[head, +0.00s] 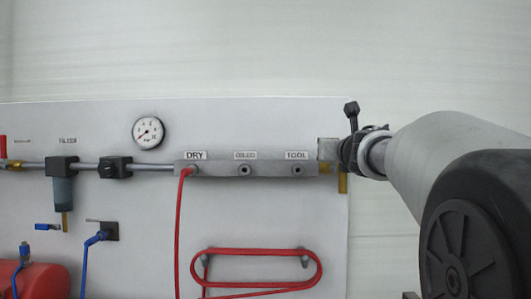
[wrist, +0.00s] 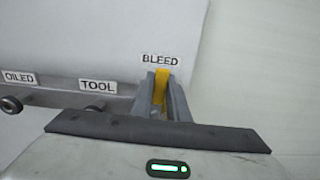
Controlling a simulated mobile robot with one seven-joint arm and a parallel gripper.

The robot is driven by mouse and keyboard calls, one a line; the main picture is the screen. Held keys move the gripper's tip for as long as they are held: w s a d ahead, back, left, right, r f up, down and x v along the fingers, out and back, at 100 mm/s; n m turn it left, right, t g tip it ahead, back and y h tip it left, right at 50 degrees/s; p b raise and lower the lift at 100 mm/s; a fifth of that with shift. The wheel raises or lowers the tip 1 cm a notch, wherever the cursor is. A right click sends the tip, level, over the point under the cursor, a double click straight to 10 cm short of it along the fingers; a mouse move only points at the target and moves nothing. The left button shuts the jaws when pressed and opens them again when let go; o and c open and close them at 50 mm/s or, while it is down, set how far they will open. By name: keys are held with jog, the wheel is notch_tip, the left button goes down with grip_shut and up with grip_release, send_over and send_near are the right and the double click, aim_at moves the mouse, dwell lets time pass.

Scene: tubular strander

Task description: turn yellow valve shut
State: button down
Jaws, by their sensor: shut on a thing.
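The yellow valve handle (wrist: 161,88) stands between the two grey fingers of my gripper (wrist: 162,96), under the BLEED label in the wrist view. The fingers are shut on it, one on each side. In the head view my gripper (head: 328,150) is at the right end of the manifold, and a yellow part (head: 342,184) of the valve hangs straight down just below it. The valve body is mostly hidden behind my fingers and wrist.
The grey manifold (head: 220,168) runs left from the valve, with ports labelled DRY, OILED and TOOL. A red hose (head: 178,230) hangs from DRY and coils on hooks. A gauge (head: 148,132) is above. The wall right of the panel is bare.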

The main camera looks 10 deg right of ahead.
jog(key=shift+a+n, duration=0.15)
jog(key=shift+n, duration=0.15)
jog(key=c, duration=1.7)
grip_release()
jog(key=shift+w, duration=0.1)
